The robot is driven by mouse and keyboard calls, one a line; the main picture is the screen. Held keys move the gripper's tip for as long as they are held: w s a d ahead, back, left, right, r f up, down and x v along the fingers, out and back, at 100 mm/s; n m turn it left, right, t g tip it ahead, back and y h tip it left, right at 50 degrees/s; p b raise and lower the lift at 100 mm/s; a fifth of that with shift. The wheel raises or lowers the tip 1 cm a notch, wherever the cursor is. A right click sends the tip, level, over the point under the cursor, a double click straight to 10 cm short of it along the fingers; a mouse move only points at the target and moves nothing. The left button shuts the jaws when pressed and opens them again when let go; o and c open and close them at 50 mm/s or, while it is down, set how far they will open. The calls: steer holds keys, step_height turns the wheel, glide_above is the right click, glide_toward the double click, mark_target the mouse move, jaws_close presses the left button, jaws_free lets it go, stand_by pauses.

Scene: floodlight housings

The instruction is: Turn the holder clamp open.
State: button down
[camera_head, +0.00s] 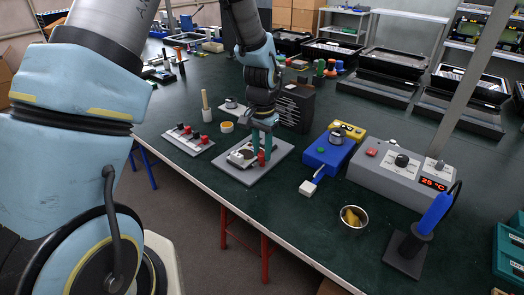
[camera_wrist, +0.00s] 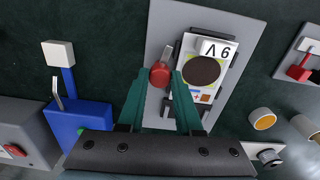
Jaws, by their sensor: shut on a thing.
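A grey plate (camera_head: 245,176) lies on the bench under my gripper; it also shows in the wrist view (camera_wrist: 222,118). The holder clamp has a red knob (camera_wrist: 160,74) beside the holder; the knob also shows in the head view (camera_head: 261,159). My gripper (camera_wrist: 161,78) has its teal fingers on either side of the red knob and is shut on it. The clamp's lower part is hidden by the knob and fingers.
A blue box (camera_head: 327,151) with a white-ended lever stands to the right, near a grey control unit (camera_head: 400,172). A metal bowl (camera_head: 353,218) and a soldering iron stand (camera_head: 408,250) are nearer the front.

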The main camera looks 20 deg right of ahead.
mark_target(262, 153)
steer(key=shift+n, duration=1.1)
steer(key=c, duration=0.6)
jaws_free()
step_height(262, 153, up, 11)
steer(key=shift+f+b, duration=0.1)
steer(key=shift+b, duration=0.75)
